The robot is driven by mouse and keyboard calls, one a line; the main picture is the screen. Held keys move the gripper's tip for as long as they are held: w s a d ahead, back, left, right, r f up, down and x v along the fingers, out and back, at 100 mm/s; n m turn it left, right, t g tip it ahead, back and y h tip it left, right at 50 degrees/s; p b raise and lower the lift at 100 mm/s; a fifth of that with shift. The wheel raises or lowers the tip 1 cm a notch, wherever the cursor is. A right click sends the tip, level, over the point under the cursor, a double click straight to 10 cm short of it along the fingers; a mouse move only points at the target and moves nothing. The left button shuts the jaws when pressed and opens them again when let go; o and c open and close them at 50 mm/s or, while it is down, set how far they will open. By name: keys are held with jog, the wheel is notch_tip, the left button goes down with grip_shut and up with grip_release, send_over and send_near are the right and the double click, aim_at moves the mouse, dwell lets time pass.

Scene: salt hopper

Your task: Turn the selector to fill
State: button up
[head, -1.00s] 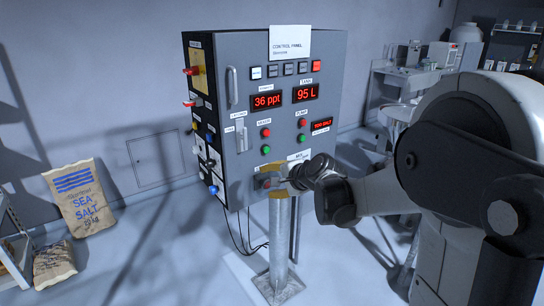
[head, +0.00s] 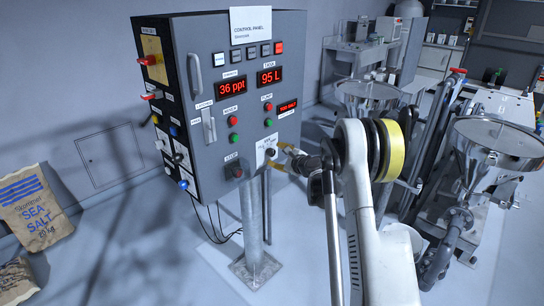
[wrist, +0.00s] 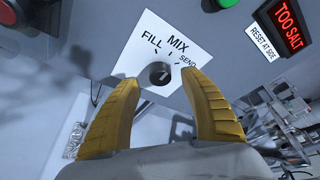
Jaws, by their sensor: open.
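The selector is a small black round knob (wrist: 160,74) on a white plate (wrist: 145,50) marked FILL, MIX and SEND. Its pale pointer mark is too small to tell which label it faces. In the head view the plate (head: 263,148) sits low on the right of the control panel's front. My gripper (wrist: 165,92) is open, its two yellow fingers either side of the knob in the wrist view and nothing held. I cannot tell whether the fingertips touch the plate. In the head view my gripper (head: 285,155) is just right of the knob.
The grey control panel (head: 205,80) stands on a metal post (head: 251,220). A STOP button (head: 237,171) is left of the selector, and green (head: 268,122) and red buttons are above. Steel hoppers (head: 495,140) stand at the right. Salt sacks (head: 35,208) lie at the left.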

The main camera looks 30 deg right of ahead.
aim_at(273, 153)
jog(key=shift+b+x, duration=0.35)
jog(key=shift+x, duration=1.55)
grip_shut()
